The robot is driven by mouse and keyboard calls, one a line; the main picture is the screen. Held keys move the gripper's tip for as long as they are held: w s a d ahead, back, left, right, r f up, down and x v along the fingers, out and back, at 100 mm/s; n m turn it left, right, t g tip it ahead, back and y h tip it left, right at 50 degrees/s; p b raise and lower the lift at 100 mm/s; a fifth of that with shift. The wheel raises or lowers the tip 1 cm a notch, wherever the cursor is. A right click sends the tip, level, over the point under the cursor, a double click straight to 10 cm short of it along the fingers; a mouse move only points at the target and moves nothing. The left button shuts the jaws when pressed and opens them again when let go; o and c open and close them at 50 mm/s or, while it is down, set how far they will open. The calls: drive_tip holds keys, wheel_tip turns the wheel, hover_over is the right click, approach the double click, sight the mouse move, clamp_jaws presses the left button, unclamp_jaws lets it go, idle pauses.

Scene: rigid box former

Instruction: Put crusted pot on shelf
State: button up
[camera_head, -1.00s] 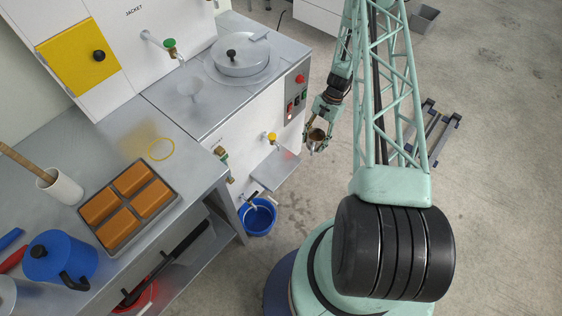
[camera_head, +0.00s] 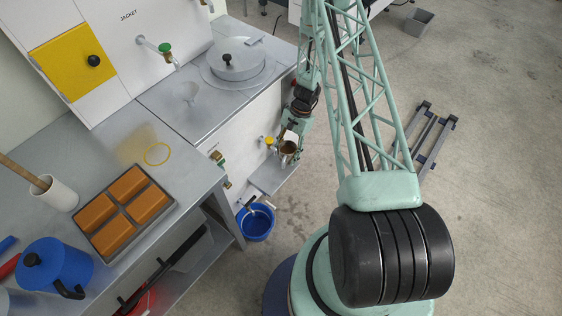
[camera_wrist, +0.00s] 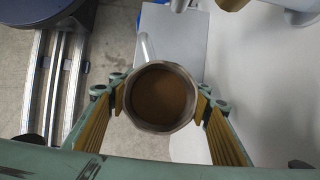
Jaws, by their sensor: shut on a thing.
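The crusted pot (camera_head: 288,147) is a small round metal vessel, held upright in my gripper (camera_head: 289,151). In the wrist view the pot (camera_wrist: 160,97) shows its open rim and a brown inside, between the yellow-padded fingers of my gripper (camera_wrist: 160,112). The shelf (camera_head: 271,178) is a small grey plate on the white machine's front. The shelf (camera_wrist: 184,42) also shows beyond the pot in the wrist view. Contact with it cannot be told.
A blue bucket (camera_head: 257,222) stands on the floor below the shelf. The white machine front (camera_wrist: 260,90) is close on the right in the wrist view. A steel bench (camera_head: 60,150) with a tray of orange-brown blocks (camera_head: 123,212) is at left. The floor at right is mostly open.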

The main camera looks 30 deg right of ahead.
sight(281, 160)
drive_tip(key=shift+w+a, duration=0.1)
drive_tip(key=shift+a, duration=0.5)
drive_tip(key=shift+a, duration=0.1)
drive_tip(key=shift+w+a+f, duration=0.1)
drive_tip(key=shift+w+a, duration=0.05)
drive_tip(key=shift+a, duration=0.4)
drive_tip(key=shift+f+b, duration=0.35)
drive_tip(key=shift+f, duration=1.4)
drive_tip(key=shift+f, duration=0.15)
drive_tip(key=o, duration=0.9)
drive_tip(key=shift+p+v, duration=0.5)
drive_tip(key=shift+v, duration=3.4)
